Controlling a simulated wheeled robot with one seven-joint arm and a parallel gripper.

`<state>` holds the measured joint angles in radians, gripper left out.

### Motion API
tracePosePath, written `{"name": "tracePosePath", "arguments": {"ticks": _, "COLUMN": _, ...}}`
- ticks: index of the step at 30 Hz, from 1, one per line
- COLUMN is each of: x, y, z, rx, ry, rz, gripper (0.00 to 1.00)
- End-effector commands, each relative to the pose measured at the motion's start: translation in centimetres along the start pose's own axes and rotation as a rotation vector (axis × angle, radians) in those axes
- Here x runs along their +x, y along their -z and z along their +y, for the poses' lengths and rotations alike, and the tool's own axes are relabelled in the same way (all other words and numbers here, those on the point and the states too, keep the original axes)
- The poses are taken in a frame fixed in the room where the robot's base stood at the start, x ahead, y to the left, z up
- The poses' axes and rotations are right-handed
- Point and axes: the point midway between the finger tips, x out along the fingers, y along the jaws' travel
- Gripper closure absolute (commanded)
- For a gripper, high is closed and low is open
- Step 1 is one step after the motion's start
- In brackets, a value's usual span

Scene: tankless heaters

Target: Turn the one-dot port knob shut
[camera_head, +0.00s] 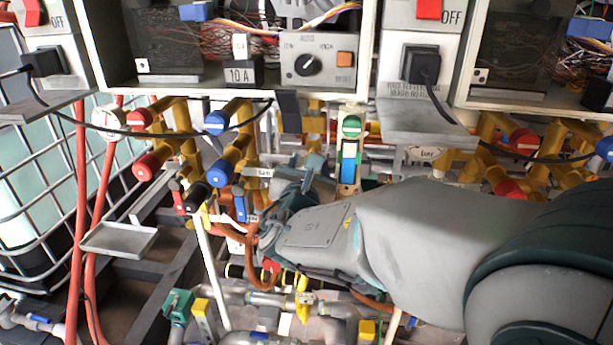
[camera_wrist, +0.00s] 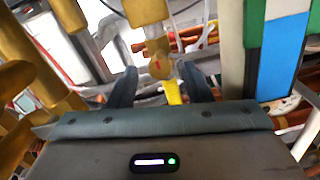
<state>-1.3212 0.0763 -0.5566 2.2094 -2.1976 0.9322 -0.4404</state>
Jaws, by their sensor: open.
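My gripper (camera_head: 298,165) is under the left heater box in the head view, partly hidden by my own arm. In the wrist view my gripper (camera_wrist: 159,69) is open, its two dark fingers apart. Between and beyond the fingertips is a brass-yellow valve fitting (camera_wrist: 154,47) with a small red mark, and a yellow strip (camera_wrist: 173,92) hangs below it. No contact shows. The left box carries a small white tag (camera_head: 142,65) that seems to bear one dot. I cannot tell which knob is the one-dot port knob.
Red knob (camera_head: 147,167), blue knob (camera_head: 221,173) and black knob (camera_head: 195,196) on brass valves stand left of my gripper. A green, white and blue post (camera_head: 350,150) stands close on its right, also in the wrist view (camera_wrist: 277,55). A dark cable (camera_head: 150,131) hangs across.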

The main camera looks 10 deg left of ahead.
Motion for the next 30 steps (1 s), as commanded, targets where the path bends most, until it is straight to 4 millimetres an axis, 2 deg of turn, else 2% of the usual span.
{"name": "tracePosePath", "arguments": {"ticks": 5, "x": -2.5, "y": 0.0, "z": 0.1, "rx": 0.002, "ry": -0.004, "rz": 0.002, "gripper": 0.55}}
{"name": "tracePosePath", "arguments": {"ticks": 12, "x": -8.2, "y": 0.0, "z": 0.0, "rx": 0.002, "ry": -0.003, "rz": 0.001, "gripper": 0.55}}
{"name": "tracePosePath", "arguments": {"ticks": 18, "x": -11.7, "y": 0.0, "z": 0.1, "rx": 0.000, "ry": -0.003, "rz": 0.001, "gripper": 0.55}}
{"name": "tracePosePath", "arguments": {"ticks": 24, "x": -13.3, "y": 0.0, "z": 0.0, "rx": 0.000, "ry": -0.001, "rz": 0.001, "gripper": 0.55}}
{"name": "tracePosePath", "arguments": {"ticks": 30, "x": -13.5, "y": 0.0, "z": 0.0, "rx": -0.001, "ry": 0.000, "rz": 0.000, "gripper": 0.55}}
